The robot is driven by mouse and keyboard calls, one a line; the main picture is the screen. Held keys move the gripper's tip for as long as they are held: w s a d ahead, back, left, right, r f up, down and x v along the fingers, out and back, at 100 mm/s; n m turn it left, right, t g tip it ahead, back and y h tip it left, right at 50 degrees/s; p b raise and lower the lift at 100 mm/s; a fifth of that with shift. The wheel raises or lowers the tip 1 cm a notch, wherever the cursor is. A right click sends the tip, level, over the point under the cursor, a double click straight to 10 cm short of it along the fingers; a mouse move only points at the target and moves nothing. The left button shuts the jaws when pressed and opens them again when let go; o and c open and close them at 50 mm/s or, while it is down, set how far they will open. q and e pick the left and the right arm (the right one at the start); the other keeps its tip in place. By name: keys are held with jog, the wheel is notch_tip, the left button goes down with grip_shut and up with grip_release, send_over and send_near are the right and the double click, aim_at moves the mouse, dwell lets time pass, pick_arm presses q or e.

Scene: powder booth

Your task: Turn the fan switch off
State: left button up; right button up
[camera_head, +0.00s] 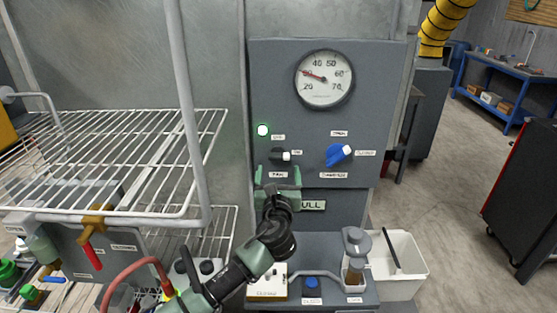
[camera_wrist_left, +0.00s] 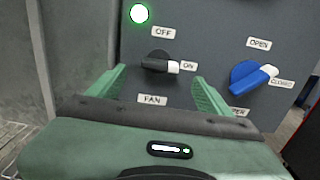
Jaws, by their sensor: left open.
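The fan switch (camera_head: 281,155) is a black rotary knob with a white tip on the grey panel (camera_head: 370,100). In the left wrist view the fan switch (camera_wrist_left: 160,66) lies sideways, its white tip pointing right at the ON label; the OFF label is above it and FAN below. A green lamp (camera_head: 263,130) glows above left of it. My left gripper (camera_head: 277,176) is just below the switch in the head view. Its green fingers (camera_wrist_left: 160,88) are open, spread to either side of the knob; I see no contact. My right gripper is not in view.
A blue damper knob (camera_head: 338,155) sits right of the switch, pointing toward CLOSED. A round gauge (camera_head: 324,79) is above. A white wire rack (camera_head: 130,165) stands left. Below are a small shelf with a clear cup (camera_head: 355,255) and a white bin (camera_head: 405,265).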

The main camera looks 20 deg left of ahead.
aim_at(279, 159)
pick_arm(q)
jog(key=p+x, duration=0.1)
jog(key=x, duration=0.6)
jog(key=shift+f, duration=0.1)
jog(key=c, duration=1.4)
